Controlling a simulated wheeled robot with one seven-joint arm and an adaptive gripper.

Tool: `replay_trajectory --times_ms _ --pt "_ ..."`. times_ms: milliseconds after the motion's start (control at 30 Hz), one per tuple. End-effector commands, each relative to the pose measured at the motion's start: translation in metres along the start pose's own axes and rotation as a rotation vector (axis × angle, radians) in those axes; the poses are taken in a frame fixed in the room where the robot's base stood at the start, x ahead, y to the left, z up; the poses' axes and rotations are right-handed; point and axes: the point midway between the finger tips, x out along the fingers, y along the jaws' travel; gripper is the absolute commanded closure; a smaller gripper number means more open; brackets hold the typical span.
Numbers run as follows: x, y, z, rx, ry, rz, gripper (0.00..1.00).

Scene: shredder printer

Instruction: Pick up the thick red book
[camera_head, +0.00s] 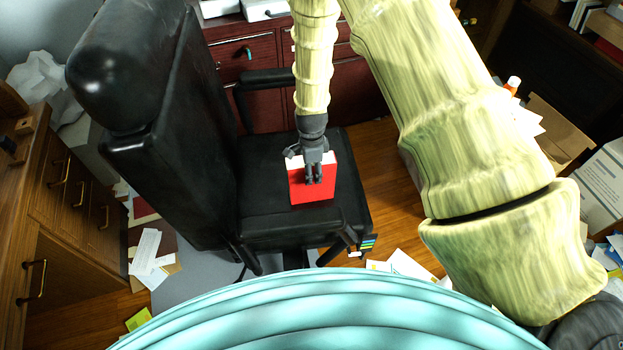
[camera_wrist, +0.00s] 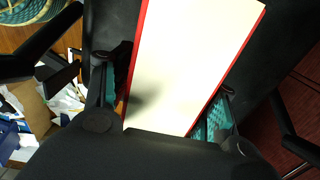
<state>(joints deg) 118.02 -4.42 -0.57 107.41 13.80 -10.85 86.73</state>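The thick red book (camera_head: 299,190) stands upright on the black seat of the office chair, its red cover towards the head camera and its pale page edge on top. In the wrist view its cream page block (camera_wrist: 185,60) fills the middle, with red cover edges on both sides. My gripper (camera_head: 314,181) points down at the book, with fingers in front of the red cover in the head view. In the wrist view the fingers are spread wide, one on each side of the book, with a gap at the left finger. Contact at the right finger is unclear.
The black office chair (camera_head: 265,215) has a tall backrest left of the book and an armrest (camera_head: 265,77) behind it. A wooden desk (camera_head: 60,200) is at the left and a red cabinet (camera_head: 250,50) behind. Papers (camera_head: 405,264) litter the floor.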

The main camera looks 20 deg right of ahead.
Motion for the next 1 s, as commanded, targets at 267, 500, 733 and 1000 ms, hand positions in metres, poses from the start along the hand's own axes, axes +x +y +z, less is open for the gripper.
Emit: replay_trajectory --times_ms 267,500,733,1000 --pt "0.000 0.000 0.000 0.000 0.000 0.000 1.00" --pt "-0.002 -0.001 0.000 0.000 0.000 -0.002 1.00" --pt "-0.004 -0.001 0.000 0.000 0.000 -0.003 1.00" --pt "-0.029 -0.002 0.000 -0.001 0.000 -0.005 1.00"
